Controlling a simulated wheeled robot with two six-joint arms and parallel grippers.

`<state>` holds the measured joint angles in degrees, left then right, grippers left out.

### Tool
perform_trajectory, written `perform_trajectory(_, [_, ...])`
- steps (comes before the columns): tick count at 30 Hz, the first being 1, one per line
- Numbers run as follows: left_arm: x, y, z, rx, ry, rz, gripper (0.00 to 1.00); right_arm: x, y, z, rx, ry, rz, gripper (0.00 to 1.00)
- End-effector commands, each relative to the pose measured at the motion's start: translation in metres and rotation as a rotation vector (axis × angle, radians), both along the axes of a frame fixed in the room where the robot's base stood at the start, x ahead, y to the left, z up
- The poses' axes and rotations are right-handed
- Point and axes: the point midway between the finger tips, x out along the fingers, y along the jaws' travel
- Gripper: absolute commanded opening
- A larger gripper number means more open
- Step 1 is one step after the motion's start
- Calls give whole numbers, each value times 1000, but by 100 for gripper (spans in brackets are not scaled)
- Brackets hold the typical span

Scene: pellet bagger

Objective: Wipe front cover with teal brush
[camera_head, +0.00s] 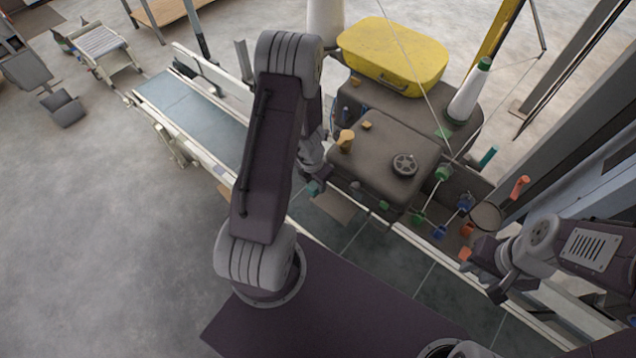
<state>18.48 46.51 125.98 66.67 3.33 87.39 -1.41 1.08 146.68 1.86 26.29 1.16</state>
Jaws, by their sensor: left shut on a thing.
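A dark grey-brown machine (375,165) with a handwheel on top stands right of centre. Its front cover faces my base, and I cannot clearly make out the cover's edges. My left gripper (314,178) is at the machine's left front corner, partly hidden behind my own forearm. I cannot tell whether the brush touches the cover. My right gripper (482,272) is at the lower right, close to a small orange piece; its jaws are too unclear to read.
A tray to the machine's right holds a green-handled brush (441,176), a blue tool (464,204) and a round hoop (486,217). A yellow lidded hopper (392,56) and a white cone (469,92) stand behind. A conveyor (195,115) runs along the left.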

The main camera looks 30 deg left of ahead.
Motion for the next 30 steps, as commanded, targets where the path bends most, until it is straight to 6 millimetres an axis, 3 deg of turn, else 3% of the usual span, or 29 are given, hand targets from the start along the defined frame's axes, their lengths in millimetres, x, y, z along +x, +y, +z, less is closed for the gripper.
perform_trajectory(3, [-1, 2, 15, 0, 0, -2, 0, 0, 0, 15, 0, 0, 0, 31])
perform_trajectory(9, [-2, 5, 26, 0, 0, -8, 0, 0, 0, 26, 0, 0, 0, 31])
perform_trajectory(30, [-2, 6, 25, 0, 0, -9, 0, 0, 0, 25, 0, 0, 0, 31])
